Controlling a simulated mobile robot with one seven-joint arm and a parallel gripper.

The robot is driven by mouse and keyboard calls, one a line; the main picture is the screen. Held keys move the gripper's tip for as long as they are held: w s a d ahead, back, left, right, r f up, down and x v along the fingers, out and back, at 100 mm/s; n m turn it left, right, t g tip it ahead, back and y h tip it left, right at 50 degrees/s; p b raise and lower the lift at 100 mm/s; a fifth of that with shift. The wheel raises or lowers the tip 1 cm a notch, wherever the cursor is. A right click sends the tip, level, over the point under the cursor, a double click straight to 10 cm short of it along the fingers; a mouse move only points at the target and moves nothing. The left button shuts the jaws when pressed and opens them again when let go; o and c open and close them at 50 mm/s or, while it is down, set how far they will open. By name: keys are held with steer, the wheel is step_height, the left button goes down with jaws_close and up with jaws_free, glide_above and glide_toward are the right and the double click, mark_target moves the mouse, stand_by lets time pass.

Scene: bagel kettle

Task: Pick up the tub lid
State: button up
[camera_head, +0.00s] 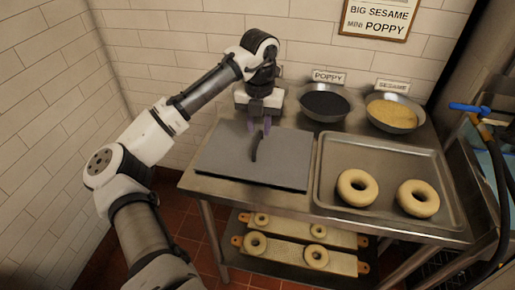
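A flat grey rectangular slab, which looks like the tub lid (286,160), lies on the left part of the steel table. A dark curved handle (254,150) stands up near its middle. My gripper (259,127) points down over the slab, just at the far end of the handle. Its two purplish fingers look apart, with a gap between them. I cannot tell whether either finger touches the handle. No tub shows clearly beneath the slab.
A metal tray (328,195) with two bagels is right of the slab. Behind are a bowl of poppy seeds (325,103) and a bowl of sesame (392,113). Bagel boards (285,232) sit on the lower shelf. A tiled wall (180,60) closes off the back. A blue-handled hose (468,107) hangs at right.

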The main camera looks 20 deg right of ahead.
mark_target(258, 139)
steer(key=shift+w+a+f+p, duration=0.1)
steer(key=shift+f+p, duration=0.35)
steer(key=shift+f, duration=1.05)
steer(key=shift+w+f+p, duration=0.1)
steer(key=shift+f+p, duration=0.3)
steer(key=shift+f, duration=1.05)
jaws_close()
